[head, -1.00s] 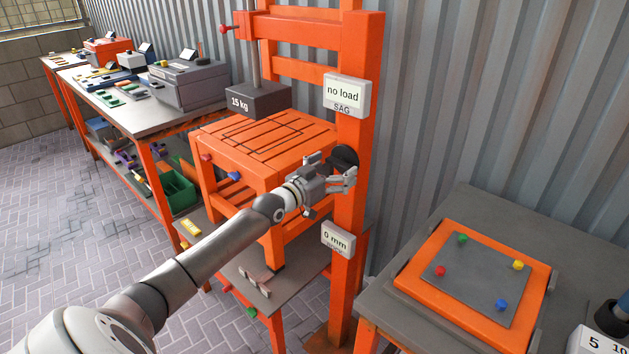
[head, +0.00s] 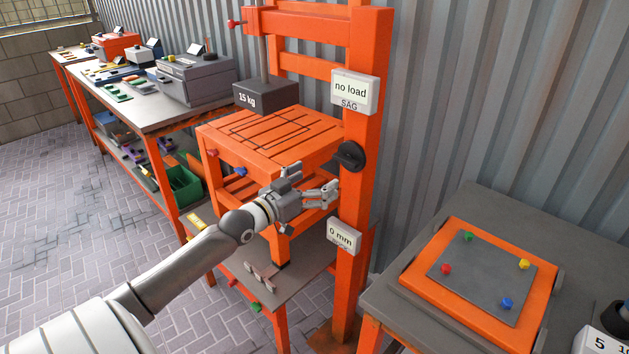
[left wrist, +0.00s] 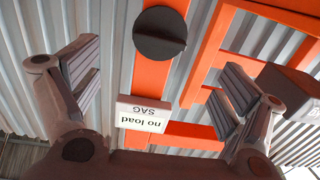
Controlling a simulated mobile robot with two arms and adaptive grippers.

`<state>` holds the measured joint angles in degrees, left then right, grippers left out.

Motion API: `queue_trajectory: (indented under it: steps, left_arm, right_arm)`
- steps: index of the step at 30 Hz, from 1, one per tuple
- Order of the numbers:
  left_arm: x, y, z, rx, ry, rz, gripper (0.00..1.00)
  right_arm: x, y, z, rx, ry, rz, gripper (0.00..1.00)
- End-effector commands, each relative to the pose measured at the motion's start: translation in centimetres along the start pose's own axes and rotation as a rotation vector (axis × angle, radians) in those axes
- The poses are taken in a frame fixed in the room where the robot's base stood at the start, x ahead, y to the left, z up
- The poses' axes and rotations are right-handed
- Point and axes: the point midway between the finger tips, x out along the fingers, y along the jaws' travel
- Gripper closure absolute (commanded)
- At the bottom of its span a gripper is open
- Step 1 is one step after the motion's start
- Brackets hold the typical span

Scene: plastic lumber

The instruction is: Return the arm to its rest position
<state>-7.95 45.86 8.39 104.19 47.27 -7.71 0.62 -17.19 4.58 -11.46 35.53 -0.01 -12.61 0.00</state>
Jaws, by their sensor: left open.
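My left gripper (head: 312,187) is open and empty in front of the orange post of the test frame, below and left of the black round knob (head: 351,156). The knob is apart from the fingers and also shows in the left wrist view (left wrist: 160,33), where the two fingers stand wide apart with nothing between them. My left arm (head: 185,275) reaches in from the lower left. My right gripper is not in view.
An orange slatted stool (head: 325,135) stands in the frame under a hanging 15 kg weight (head: 266,95). Signs read "no load" (head: 352,91) and "0 mm" (head: 344,236). A grey table with an orange board (head: 408,272) is at the right. A workbench (head: 150,122) stands left.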

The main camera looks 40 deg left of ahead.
Motion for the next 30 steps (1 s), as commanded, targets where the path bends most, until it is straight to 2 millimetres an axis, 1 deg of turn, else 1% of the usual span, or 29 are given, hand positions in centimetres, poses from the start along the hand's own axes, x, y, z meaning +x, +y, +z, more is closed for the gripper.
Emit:
queue_trajectory:
  steps: [15,17,19,20,23,24,26,27,29,30]
  left_arm:
    - [0.0,0.0,0.0,0.0,0.0,0.0,0.07]
    - [0.0,-0.1,0.4,-0.001,-0.005,-0.004,0.07]
    - [-0.1,-0.6,1.8,-0.003,-0.027,-0.018,0.07]
    - [-0.2,-0.8,2.8,-0.006,-0.042,-0.027,0.07]
    - [-0.8,-2.1,8.0,-0.011,-0.122,-0.074,0.07]
    - [-1.2,-2.6,10.8,-0.013,-0.165,-0.095,0.07]
    - [-2.3,-3.2,15.3,-0.013,-0.237,-0.127,0.07]
    - [-3.1,-3.3,18.3,-0.012,-0.287,-0.145,0.07]
    - [-4.6,-3.4,22.7,-0.01,-0.361,-0.168,0.07]
    - [-5.7,-3.3,25.6,-0.008,-0.412,-0.18,0.07]
  right_arm:
    - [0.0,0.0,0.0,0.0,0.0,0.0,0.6]
    - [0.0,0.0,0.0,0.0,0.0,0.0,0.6]
    - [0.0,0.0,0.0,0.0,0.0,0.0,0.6]
    - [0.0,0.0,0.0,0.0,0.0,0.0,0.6]
    - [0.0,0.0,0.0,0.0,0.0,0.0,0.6]
    - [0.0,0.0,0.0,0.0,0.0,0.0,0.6]
    - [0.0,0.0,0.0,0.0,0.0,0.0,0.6]
    - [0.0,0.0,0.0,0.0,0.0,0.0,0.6]
    - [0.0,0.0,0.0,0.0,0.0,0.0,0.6]
    - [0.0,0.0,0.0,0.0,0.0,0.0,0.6]
